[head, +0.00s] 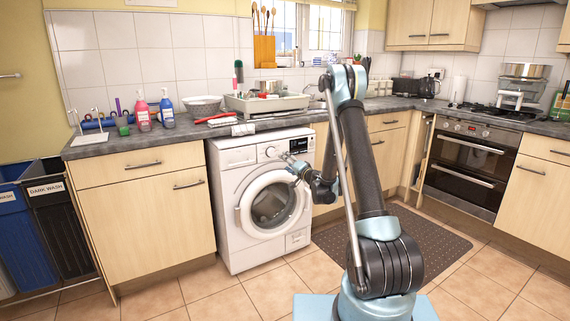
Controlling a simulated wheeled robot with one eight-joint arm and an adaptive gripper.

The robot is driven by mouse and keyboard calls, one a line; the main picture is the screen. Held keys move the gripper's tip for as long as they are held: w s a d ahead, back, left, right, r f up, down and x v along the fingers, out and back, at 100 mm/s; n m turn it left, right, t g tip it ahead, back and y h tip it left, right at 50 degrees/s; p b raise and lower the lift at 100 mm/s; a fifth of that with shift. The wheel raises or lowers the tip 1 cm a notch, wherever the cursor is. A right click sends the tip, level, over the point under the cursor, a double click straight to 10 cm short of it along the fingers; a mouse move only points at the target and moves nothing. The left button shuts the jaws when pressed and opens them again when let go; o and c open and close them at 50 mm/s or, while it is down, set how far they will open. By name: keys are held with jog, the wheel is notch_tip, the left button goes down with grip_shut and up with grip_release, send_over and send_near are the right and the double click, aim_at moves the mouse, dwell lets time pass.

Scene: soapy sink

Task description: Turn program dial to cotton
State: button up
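The white washing machine (225,195) stands under the worktop, left of my arm, with its round door (270,203) closed. The program dial (271,152) is a small round knob on the upper front panel, left of the dark display (298,145). The dial's markings are too small to read. My gripper (287,158) is in front of the panel, just right of and slightly below the dial. I cannot tell whether it touches the dial or whether its fingers are open, as they are too small here.
The grey worktop (90,150) above holds a pink bottle (142,113), a blue bottle (167,111), a bowl and a dish tray. Laundry bins (65,225) stand at the far left. A dark mat (420,247) lies right of the machine. Tiled floor in front is clear.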

jog(key=shift+s+d, duration=0.1)
dwell(0.3)
jog(key=m, duration=1.9)
send_near(273, 153)
jog(key=shift+g, duration=0.4)
jog(key=x, duration=0.8)
jog(key=shift+w+r, duration=0.3)
jog(key=shift+w, duration=0.1)
jog(key=c, duration=1.1)
